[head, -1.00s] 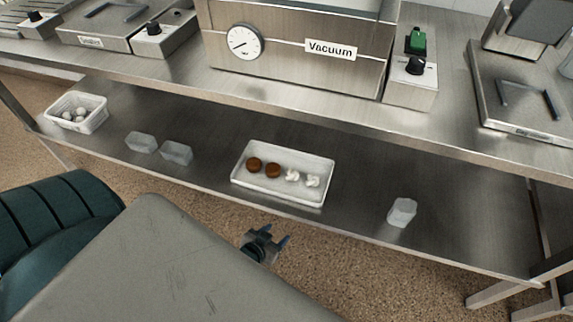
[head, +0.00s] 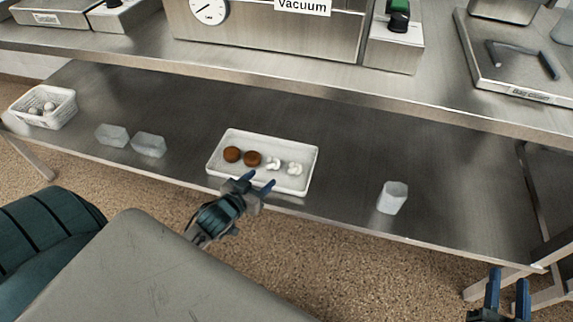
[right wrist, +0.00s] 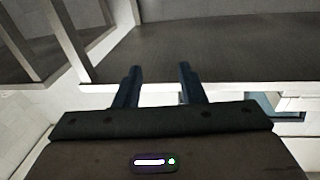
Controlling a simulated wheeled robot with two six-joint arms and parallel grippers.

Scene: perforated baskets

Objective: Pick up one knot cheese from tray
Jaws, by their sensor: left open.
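A white tray (head: 228,177) on the lower steel shelf holds two white knot cheeses, one on the left (head: 273,163) and one on the right (head: 294,169), beside two brown round pieces (head: 242,157). My left gripper (head: 257,182) is open and empty at the tray's front edge, just in front of the left knot cheese. I cannot tell its exact height above the tray. My right gripper (head: 508,279) is at the lower right, away from the tray. In the right wrist view its fingers (right wrist: 160,82) are apart with nothing between them.
A perforated white basket (head: 42,107) with white balls stands at the shelf's left end. The upper counter (head: 300,80) overhangs the shelf behind the tray.

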